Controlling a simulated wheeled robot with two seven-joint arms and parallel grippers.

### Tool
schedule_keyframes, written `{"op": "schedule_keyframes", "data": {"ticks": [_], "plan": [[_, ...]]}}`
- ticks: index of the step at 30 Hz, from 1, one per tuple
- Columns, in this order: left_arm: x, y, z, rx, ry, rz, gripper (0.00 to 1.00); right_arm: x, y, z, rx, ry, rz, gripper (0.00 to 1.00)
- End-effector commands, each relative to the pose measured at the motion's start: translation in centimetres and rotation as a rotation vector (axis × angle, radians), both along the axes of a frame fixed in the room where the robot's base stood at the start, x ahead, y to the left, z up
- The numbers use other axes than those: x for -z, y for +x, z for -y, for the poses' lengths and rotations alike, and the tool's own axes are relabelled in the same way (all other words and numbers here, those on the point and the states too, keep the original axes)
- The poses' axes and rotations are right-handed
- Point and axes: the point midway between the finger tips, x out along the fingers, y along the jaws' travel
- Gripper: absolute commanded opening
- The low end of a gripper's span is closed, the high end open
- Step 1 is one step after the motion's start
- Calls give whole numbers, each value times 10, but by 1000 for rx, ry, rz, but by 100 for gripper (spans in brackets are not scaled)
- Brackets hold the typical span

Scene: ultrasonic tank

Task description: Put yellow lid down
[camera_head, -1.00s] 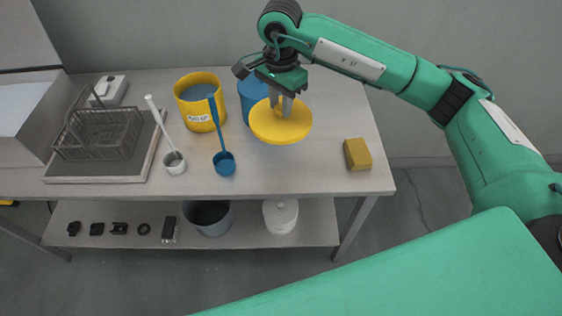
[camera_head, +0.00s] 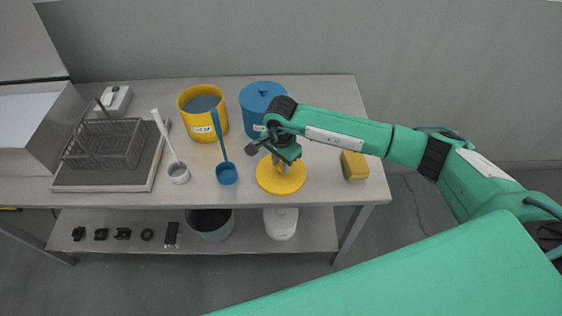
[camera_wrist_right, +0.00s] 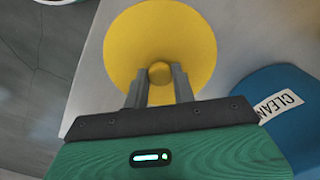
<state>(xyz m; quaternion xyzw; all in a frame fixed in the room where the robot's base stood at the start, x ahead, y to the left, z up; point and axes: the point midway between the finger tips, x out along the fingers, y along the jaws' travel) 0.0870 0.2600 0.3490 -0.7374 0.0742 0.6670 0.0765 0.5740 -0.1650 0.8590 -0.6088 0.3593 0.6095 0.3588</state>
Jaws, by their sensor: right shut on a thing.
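The round yellow lid (camera_head: 281,182) is at the table's front edge, between the blue ladle and the yellow block. It looks flat and on or very close to the tabletop; I cannot tell whether it touches. My right gripper (camera_head: 283,168) is above it, shut on its knob. In the right wrist view the yellow lid (camera_wrist_right: 160,35) fills the top middle, and the two fingers of the right gripper (camera_wrist_right: 160,78) stand either side of the round knob. The yellow pot (camera_head: 203,122) stands uncovered behind, to the left. My left gripper is not in view.
A blue lidded pot (camera_head: 258,106) stands just behind the lid. A blue ladle (camera_head: 226,173) and a white ladle (camera_head: 178,172) are to the left. A yellow block (camera_head: 355,166) lies to the right. A wire basket (camera_head: 105,146) stands further left.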

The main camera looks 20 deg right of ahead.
Motion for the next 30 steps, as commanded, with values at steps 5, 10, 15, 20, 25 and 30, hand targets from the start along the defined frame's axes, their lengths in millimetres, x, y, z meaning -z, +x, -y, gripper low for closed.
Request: {"op": "schedule_keyframes", "data": {"ticks": [5,10,15,20,25,30], "plan": [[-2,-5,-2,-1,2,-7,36,8,0,0,0,-1,2,3],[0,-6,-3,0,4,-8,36,9,0,0,0,-1,2,3],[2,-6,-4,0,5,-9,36,10,0,0,0,0,1,38],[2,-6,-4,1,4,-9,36,10,0,0,0,0,1,48],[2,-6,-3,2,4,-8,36,10,0,0,0,0,1,48],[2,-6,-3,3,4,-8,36,1,1,0,-1,0,4,48]]}}
